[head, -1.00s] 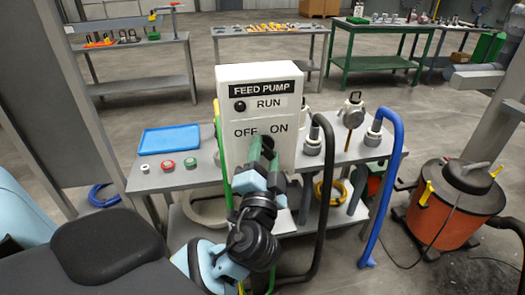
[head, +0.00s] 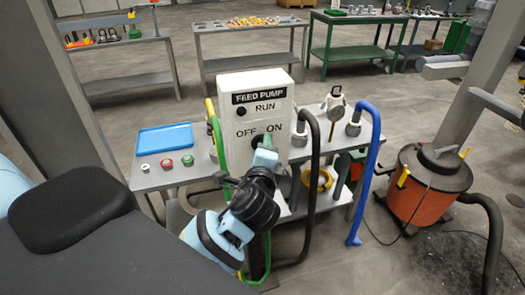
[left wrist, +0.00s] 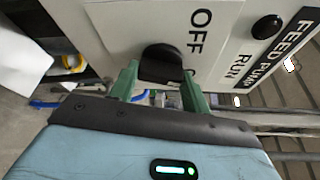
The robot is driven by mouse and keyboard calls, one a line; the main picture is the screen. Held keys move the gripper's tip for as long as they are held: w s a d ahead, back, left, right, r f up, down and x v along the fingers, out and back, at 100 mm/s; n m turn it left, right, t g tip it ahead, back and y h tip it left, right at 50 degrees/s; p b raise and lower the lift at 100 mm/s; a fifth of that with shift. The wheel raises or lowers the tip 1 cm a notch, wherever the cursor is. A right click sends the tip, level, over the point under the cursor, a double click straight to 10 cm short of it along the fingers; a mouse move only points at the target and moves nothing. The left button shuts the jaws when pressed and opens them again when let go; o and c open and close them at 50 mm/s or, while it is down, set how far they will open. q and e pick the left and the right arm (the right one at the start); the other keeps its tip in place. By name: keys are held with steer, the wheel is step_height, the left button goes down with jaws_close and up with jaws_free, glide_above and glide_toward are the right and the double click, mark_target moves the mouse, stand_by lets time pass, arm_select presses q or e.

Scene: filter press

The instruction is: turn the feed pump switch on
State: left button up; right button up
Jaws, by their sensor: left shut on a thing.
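The white feed pump box (head: 280,88) stands on the grey table, with OFF and ON printed on its front. Its black switch knob (left wrist: 160,60) shows below OFF in the left wrist view. My left gripper (left wrist: 160,70) has one green finger on each side of the knob and is shut on it. In the head view the left gripper (head: 266,142) covers the knob, so where it points cannot be told there. The round RUN lamp (head: 242,112) looks dark; it also shows dark in the left wrist view (left wrist: 267,27). My right gripper is not in view.
A blue tray (head: 165,139) and several coloured buttons lie on the grey table (head: 150,180) left of the box. Black and blue hoses (head: 366,170) hang at the right. An orange drum (head: 425,185) stands on the floor at the right.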

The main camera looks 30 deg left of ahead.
arm_select(q)
steer(key=m+g, duration=0.2)
steer(key=m, duration=0.2)
stand_by(0.3)
steer(key=shift+m, duration=0.3)
steer(key=o, duration=1)
steer(key=shift+c, duration=0.2)
steer(key=v, duration=0.8)
steer(key=shift+w+d, duration=0.1)
steer(key=shift+w, duration=0.1)
